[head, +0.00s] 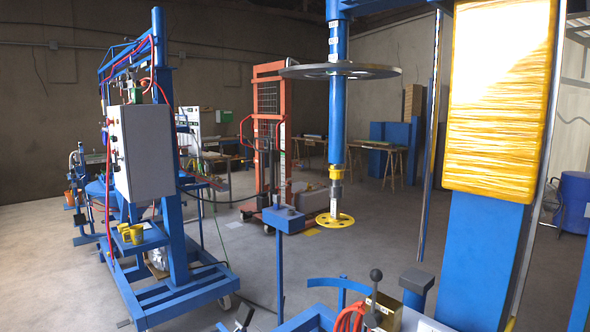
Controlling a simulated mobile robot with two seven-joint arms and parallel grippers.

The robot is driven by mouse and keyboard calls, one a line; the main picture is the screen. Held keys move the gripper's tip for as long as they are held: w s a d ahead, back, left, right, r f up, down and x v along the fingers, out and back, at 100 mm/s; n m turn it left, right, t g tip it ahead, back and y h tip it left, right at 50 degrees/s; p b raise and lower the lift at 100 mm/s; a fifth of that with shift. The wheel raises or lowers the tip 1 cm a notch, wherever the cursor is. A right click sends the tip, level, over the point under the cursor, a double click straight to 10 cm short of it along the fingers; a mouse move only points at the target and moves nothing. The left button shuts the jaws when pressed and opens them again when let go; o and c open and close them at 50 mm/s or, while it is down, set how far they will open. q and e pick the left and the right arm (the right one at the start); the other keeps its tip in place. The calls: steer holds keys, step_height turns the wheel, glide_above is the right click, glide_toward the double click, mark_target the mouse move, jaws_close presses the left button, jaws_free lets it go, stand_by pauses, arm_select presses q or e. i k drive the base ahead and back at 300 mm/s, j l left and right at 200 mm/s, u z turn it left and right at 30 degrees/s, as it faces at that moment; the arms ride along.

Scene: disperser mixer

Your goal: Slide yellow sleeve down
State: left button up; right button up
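A blue vertical shaft (337,115) hangs in the middle of the head view. A small yellow collar (336,174) sits around its lower end, above a thin metal rod. A yellow perforated disc (335,220) is at the bottom of that rod, clear of the floor. A large yellow ribbed cover (500,95) surrounds the upper part of a thick blue column (480,255) at the right. The frame does not settle which of the two yellow parts is the sleeve. Neither of my grippers shows, and nothing is seen touching the collar or the cover.
A wide grey disc (340,71) surrounds the shaft higher up. A black-knobbed lever (375,290) and a short blue post (416,285) stand in front. A blue frame with a grey control box (143,150) is at left. Open floor (250,250) lies between.

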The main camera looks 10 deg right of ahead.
mark_target(337, 175)
steer(key=i+j, duration=0.15)
steer(key=i, duration=0.5)
steer(key=i+j, duration=0.15)
steer(key=i, duration=0.45)
steer(key=i+j+z, duration=0.25)
steer(key=z, duration=0.25)
steer(key=i+j+z, duration=0.25)
steer(key=j+z, duration=0.2)
steer(key=l, duration=0.1)
